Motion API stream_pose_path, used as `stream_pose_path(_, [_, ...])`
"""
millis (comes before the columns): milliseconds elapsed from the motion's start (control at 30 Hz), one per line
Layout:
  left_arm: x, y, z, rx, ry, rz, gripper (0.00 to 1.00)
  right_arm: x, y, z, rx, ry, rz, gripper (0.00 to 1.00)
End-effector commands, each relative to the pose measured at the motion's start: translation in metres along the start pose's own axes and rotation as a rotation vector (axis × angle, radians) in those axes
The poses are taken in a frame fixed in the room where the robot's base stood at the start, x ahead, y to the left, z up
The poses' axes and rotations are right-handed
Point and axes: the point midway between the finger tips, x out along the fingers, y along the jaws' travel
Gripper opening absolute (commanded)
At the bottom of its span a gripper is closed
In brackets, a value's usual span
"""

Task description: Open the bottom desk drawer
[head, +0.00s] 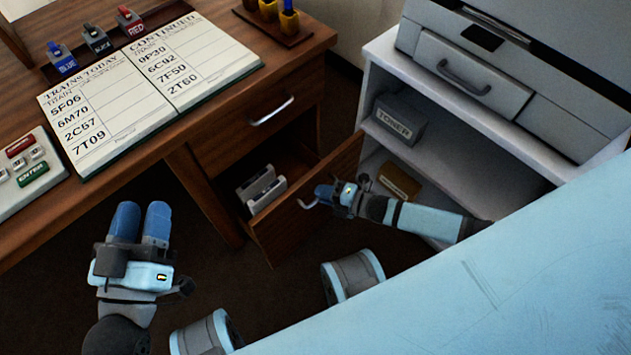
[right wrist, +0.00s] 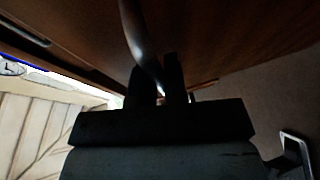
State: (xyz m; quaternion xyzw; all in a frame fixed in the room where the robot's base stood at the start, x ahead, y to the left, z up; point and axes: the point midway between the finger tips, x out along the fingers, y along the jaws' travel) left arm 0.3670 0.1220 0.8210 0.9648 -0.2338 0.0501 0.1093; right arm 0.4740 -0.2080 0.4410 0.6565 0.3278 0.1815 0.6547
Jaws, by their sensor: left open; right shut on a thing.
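The wooden desk has a bottom drawer (head: 312,215) that is pulled out, with its inside showing. Grey box-like items (head: 262,187) stand inside it. The drawer's metal handle (head: 309,205) is at its front, and my right gripper (head: 323,193) is shut on it. In the right wrist view the handle (right wrist: 139,45) runs down between the dark fingers (right wrist: 159,88). The upper drawer (head: 262,110) is closed. My left gripper (head: 141,222) is open and empty, in front of the desk, apart from the drawer.
An open train book (head: 150,85), stamps (head: 97,42) and a keypad (head: 28,170) are on the desktop. A grey shelf unit (head: 376,50) with a printer (head: 480,75) and a toner box (head: 399,118) stands right of the drawer, close to my right arm.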

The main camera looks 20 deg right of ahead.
Motion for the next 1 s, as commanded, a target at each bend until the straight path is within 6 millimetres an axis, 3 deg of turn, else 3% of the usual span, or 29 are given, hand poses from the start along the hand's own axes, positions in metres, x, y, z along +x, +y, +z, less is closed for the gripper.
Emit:
stream_pose_path(500, [-0.012,-0.022,0.039,0.034,-0.230,-0.086,0.43,-0.064,-0.013,-0.027,0.001,0.000,-0.001,0.00])
stream_pose_path(1000, [-0.018,-0.028,0.052,0.042,-0.291,-0.105,0.43,-0.080,-0.018,-0.033,0.000,0.000,0.001,0.00])
